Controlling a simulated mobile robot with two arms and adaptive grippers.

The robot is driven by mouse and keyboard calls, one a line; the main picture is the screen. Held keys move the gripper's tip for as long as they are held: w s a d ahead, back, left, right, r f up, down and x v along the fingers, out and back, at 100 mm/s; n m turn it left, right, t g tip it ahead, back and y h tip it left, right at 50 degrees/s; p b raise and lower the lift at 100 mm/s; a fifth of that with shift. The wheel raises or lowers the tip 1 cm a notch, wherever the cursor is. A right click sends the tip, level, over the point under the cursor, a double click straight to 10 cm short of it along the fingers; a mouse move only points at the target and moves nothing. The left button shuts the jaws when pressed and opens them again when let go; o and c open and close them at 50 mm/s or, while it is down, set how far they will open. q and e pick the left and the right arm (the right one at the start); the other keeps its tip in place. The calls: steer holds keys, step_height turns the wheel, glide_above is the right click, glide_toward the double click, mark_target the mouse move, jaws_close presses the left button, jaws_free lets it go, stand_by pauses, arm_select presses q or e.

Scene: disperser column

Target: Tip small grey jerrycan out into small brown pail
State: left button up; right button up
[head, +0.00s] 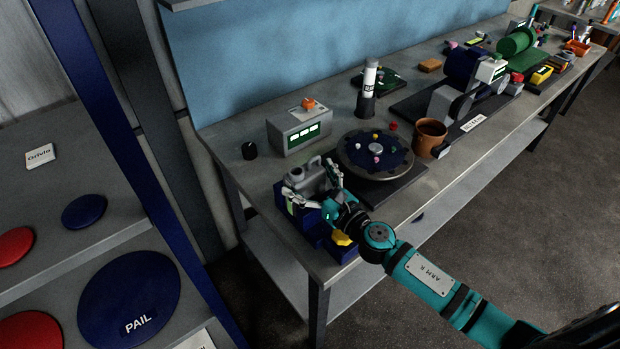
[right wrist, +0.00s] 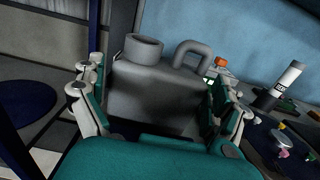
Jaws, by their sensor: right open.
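The small grey jerrycan (head: 312,177) stands upright on a dark blue block at the near left end of the bench. In the right wrist view the jerrycan (right wrist: 155,92) shows close up, with its round spout at the left and its loop handle at the right. My right gripper (head: 313,188) is open, with its fingers on either side of the jerrycan; whether they touch it I cannot tell. The small brown pail (head: 430,136) stands upright on the bench, right of the round dark turntable. My left gripper is not in view.
The turntable (head: 375,152) with small coloured pieces lies between jerrycan and pail. A grey box with green displays (head: 299,128) and a black-and-white cylinder (head: 368,88) stand behind. A yellow piece (head: 341,239) is below my gripper. A shelf with a PAIL disc (head: 128,295) is at left.

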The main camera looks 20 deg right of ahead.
steer(key=c, duration=1.3)
steer(key=o, duration=0.9)
steer(key=c, duration=0.9)
steer(key=shift+r, duration=0.1)
steer(key=shift+c, duration=0.4)
steer(key=shift+r+p, duration=4.45)
steer(key=shift+r, duration=0.05)
